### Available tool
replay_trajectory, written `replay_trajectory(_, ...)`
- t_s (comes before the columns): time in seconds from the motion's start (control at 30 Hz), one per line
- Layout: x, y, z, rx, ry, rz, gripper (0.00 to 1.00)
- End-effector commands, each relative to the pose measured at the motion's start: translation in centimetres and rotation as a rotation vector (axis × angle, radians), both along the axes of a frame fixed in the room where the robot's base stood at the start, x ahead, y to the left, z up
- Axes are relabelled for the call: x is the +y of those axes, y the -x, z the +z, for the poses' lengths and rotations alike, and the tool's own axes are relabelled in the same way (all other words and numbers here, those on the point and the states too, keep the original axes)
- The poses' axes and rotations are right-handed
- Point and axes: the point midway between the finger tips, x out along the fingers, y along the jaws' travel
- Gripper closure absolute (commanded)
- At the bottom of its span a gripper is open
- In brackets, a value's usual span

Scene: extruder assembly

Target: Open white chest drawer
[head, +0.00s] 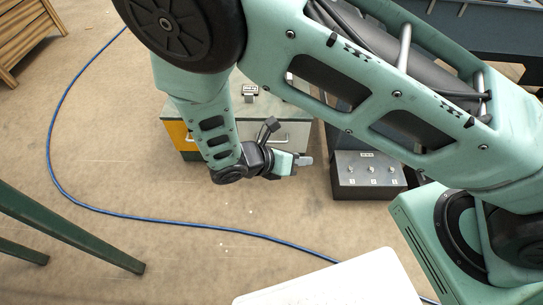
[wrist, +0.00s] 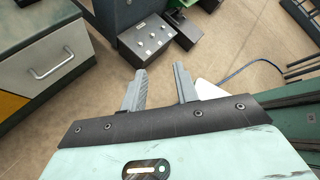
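A low chest with a grey-green top stands behind my arm in the head view. Its front has a yellow part (head: 178,134) on the left and a white drawer front (head: 297,131) with a metal bar handle on the right. In the wrist view the white drawer front (wrist: 40,75) and its bar handle (wrist: 52,63) are at the left; the drawer looks shut. My gripper (head: 306,160) is in front of the chest, apart from the handle. In the wrist view my gripper (wrist: 159,84) has its two fingers spread with nothing between them. My arm hides part of the chest.
A dark control box (head: 368,175) with knobs stands right of the chest. A blue cable (head: 140,216) crosses the open floor. Green legs (head: 75,232) are at left, a wooden cabinet (head: 20,35) at upper left. A white surface (head: 335,285) is at the bottom.

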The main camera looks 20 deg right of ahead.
Motion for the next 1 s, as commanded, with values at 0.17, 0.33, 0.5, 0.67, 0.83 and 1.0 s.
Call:
replay_trajectory(0.17,-1.4,-4.0,-12.6,0.116,0.333,0.363,0.7)
replay_trajectory(0.33,-0.9,-8.0,-21.1,0.211,0.681,0.692,0.7)
replay_trajectory(0.5,1.1,-10.7,-27.3,0.274,1.002,0.946,0.7)
replay_trajectory(0.67,2.7,-11.8,-30.4,0.3,1.191,1.077,0.7)
replay_trajectory(0.83,3.2,-12.5,-31.1,0.307,1.258,1.118,0.7)
replay_trajectory(1.0,2.4,-14.6,-30.7,0.309,1.256,1.116,0.7)
